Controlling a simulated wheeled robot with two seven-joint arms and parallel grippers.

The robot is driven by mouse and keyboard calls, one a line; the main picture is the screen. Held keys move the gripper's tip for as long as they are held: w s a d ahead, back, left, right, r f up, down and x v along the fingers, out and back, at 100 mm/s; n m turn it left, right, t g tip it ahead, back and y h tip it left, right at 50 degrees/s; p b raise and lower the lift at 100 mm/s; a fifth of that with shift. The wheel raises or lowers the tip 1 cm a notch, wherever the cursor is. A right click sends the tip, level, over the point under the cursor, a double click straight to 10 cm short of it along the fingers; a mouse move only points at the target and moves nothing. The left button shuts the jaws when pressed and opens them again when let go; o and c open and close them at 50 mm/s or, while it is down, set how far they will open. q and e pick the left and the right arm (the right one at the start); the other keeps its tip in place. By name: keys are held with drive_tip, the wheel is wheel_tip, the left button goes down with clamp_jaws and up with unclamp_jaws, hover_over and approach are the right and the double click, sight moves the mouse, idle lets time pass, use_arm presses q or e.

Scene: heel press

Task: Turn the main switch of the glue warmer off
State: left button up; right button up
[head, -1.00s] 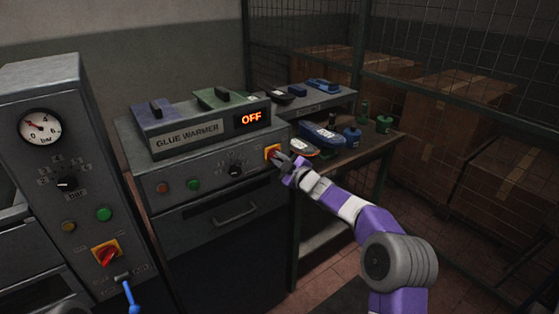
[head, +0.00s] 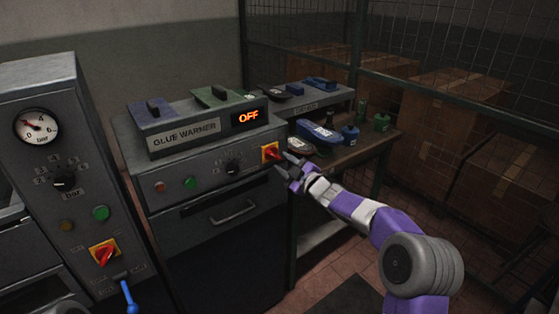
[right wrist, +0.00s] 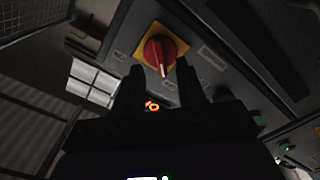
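The glue warmer (head: 185,137) is a grey cabinet at the left-centre of the head view, and its display (head: 249,116) reads OFF in orange. Its main switch (head: 270,152) is a red knob on a yellow plate at the right end of the front panel. The switch also shows in the right wrist view (right wrist: 160,52), just beyond the fingertips. My right gripper (head: 284,165) is open and empty, its two fingers apart, a little to the right of the switch and clear of it. My left gripper is not in view.
At the left stands a press cabinet with a gauge (head: 36,126), a similar red-yellow switch (head: 104,254) and a blue-handled lever (head: 129,296).

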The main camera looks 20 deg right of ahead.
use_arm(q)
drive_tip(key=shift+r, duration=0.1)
use_arm(e)
drive_tip(key=shift+v, duration=1.5)
drive_tip(key=s+a+f+m+g+h+p, duration=0.1)
drive_tip(key=s+a+f+m+g, duration=0.25)
drive_tip(key=f, duration=0.65)
drive_tip(key=s+a+f+m+g+p, duration=0.1)
drive_tip(key=s+a+f+m+g, duration=0.3)
drive_tip(key=f, duration=0.6)
drive_tip(key=s+f+m+h+p, duration=0.1)
drive_tip(key=s+f+m, duration=0.1)
drive_tip(key=s+f, duration=0.5)
use_arm(q)
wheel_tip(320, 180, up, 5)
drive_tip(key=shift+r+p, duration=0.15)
drive_tip(key=shift+p, duration=1.05)
use_arm(e)
drive_tip(key=s+a+f+m+g, duration=0.2)
drive_tip(key=s+f+g, duration=0.1)
drive_tip(key=s, duration=0.5)
drive_tip(key=s+a+f+m+g, duration=0.2)
drive_tip(key=s+f, duration=0.4)
drive_tip(key=s, duration=0.3)
drive_tip(key=s+a+f+m+g, duration=0.2)
drive_tip(key=s+f+g, duration=0.2)
drive_tip(key=s, duration=0.4)
drive_tip(key=shift+s+a+f, duration=0.3)
drive_tip(key=shift+s+f, duration=0.1)
